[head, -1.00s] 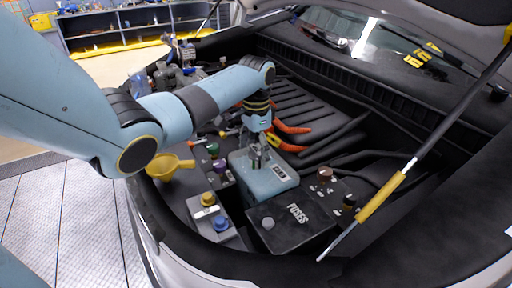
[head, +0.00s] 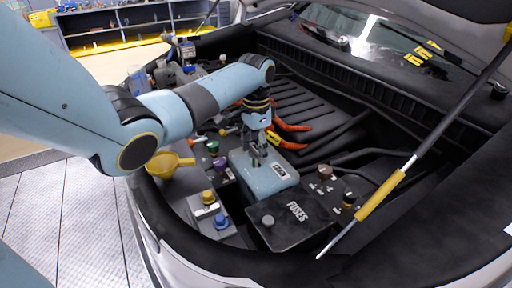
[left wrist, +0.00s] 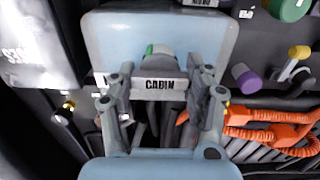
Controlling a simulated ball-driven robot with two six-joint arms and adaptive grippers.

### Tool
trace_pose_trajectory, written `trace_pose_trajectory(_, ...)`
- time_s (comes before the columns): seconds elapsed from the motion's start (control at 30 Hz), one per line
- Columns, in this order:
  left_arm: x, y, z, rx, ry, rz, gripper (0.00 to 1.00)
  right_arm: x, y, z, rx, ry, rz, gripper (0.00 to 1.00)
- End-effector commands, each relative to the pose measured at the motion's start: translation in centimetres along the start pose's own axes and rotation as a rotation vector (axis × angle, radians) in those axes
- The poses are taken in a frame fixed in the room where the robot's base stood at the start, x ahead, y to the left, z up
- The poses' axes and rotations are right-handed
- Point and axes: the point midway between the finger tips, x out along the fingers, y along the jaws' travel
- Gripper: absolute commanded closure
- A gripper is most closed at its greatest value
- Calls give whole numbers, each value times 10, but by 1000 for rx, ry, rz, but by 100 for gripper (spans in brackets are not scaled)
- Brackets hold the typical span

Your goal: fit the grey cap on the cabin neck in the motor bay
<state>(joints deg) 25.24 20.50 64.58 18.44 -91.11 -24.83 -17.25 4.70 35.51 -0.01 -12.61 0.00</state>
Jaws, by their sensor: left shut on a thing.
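The pale blue cabin tank (head: 283,184) sits in the motor bay and bears a CABIN label (left wrist: 159,85). My left gripper (head: 256,158) points down onto the top of the tank. In the left wrist view its fingers (left wrist: 160,72) stand on both sides of a small grey piece (left wrist: 160,62), which looks like the grey cap, with a green patch at its left. The gripper is shut on it. The cabin neck is hidden beneath the fingers and cap, so I cannot tell whether the cap is seated. My right gripper is not in view.
A black FUSES box (head: 292,222) with a grey knob is just in front of the tank. Yellow (head: 207,197), blue (head: 221,221) and purple (head: 220,164) caps stand to the left, near a yellow funnel (head: 168,165). Orange cables (head: 290,127) lie behind. A hood strut (head: 380,196) rises at right.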

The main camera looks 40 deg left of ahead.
Motion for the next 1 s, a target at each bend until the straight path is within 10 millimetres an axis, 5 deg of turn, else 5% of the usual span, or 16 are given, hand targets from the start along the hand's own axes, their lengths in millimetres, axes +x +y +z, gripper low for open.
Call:
trace_pose_trajectory(0.77,2,1,1,1,-2,2,73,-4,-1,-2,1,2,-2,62)
trace_pose_trajectory(1.0,1,1,1,116,-2,2,73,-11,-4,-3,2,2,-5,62)
